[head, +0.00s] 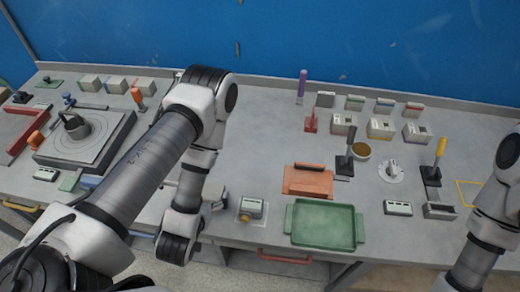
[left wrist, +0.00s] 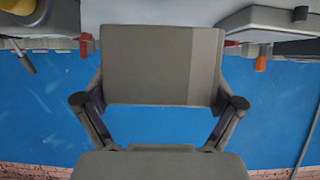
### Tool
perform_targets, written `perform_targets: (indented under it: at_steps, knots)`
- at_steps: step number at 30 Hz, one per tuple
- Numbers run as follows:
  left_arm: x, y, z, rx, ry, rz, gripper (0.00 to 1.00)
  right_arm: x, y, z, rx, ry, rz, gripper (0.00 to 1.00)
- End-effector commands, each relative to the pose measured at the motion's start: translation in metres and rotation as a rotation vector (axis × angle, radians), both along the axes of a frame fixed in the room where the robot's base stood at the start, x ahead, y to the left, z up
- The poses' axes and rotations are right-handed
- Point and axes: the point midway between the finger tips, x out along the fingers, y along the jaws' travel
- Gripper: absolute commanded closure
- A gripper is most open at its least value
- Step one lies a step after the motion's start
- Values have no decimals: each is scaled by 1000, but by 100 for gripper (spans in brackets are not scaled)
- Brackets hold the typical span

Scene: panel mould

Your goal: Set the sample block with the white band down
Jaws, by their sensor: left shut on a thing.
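The sample block (left wrist: 148,65) fills the middle of the left wrist view, a grey-beige slab with a paler band (left wrist: 204,66) along its right side. My left gripper (left wrist: 161,85) is shut on it, with one finger at each side. The view is upside down, with the worktop along its top and the blue wall behind the block. In the head view, my left wrist is low over the front of the bench, and the held block is mostly hidden there. I cannot tell whether the block touches the bench. My right gripper is outside the views.
A green tray (head: 324,237) lies at the front, with an orange-brown plate (head: 308,180) behind it. A small block-like unit (head: 251,208) sits right of my left wrist. A round turntable fixture (head: 109,146) stands left. Several banded blocks stand along the back.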

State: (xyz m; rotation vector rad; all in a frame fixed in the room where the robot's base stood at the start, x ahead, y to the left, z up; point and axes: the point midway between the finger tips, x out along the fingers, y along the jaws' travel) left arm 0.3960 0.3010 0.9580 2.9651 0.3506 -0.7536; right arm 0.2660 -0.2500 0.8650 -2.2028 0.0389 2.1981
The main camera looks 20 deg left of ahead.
Motion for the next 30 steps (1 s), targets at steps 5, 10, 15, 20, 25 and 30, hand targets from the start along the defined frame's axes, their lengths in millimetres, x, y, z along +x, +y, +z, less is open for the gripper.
perform_targets:
  at_steps: [5,10,15,20,25,30]
  knots:
    - [29,8,-10,-1,-13,5,57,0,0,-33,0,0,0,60]
    - [64,17,-17,-2,-12,5,57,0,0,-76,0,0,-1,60]
    - [94,25,-11,-1,-11,2,57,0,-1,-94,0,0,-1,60]
    - [131,35,-5,1,-7,1,57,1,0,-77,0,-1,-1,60]
    - [153,41,-13,1,-1,-1,57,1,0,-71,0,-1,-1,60]
    - [154,41,-40,1,2,-1,57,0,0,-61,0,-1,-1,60]
